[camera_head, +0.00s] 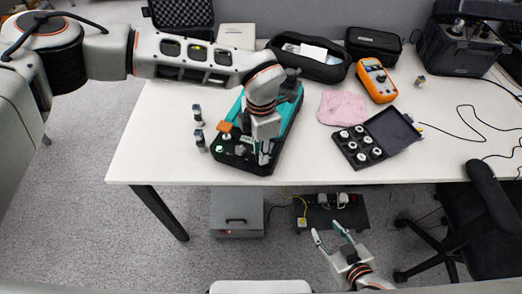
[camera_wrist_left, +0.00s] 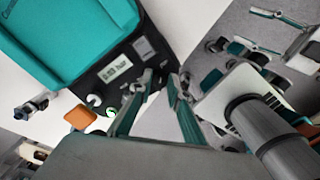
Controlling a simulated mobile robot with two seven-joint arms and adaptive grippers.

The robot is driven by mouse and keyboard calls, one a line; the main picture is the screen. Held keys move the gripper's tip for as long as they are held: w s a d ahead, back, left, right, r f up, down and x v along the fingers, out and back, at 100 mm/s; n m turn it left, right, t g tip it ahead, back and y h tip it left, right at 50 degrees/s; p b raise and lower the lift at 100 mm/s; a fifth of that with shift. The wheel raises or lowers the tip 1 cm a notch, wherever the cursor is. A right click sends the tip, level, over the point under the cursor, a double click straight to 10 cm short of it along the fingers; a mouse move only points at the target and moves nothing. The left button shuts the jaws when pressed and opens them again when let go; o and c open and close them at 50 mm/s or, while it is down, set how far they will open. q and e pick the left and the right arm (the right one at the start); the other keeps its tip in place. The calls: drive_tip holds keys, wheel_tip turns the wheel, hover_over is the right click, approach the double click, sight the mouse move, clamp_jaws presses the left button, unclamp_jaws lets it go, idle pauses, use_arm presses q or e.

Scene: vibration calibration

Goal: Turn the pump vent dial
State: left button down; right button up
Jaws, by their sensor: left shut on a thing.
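The pump (camera_head: 232,160) is a teal case with a black front panel, standing near the table's front edge in the head view. In the left wrist view its teal cover (camera_wrist_left: 75,35) and lit display (camera_wrist_left: 115,68) show, with a green-marked white knob (camera_wrist_left: 93,100) and an orange part (camera_wrist_left: 80,117) below. My left gripper (camera_head: 264,155) reaches down over the panel's right side. In the wrist view its fingertips (camera_wrist_left: 160,76) are closed around the small vent dial at the panel's edge, which they mostly hide. My right gripper (camera_head: 329,232) is open and empty, in front of the table.
Two small metal fittings (camera_head: 199,138) stand left of the pump. To its right are a pink cloth (camera_head: 342,108), an orange multimeter (camera_head: 376,80) and an open black case (camera_head: 390,132) of round pieces. Black bags line the back. The table's left front is clear.

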use_arm(q)
drive_tip(key=c, duration=2.2)
unclamp_jaws()
wheel_tip(320, 180, up, 12)
drive_tip(key=shift+r, duration=0.1)
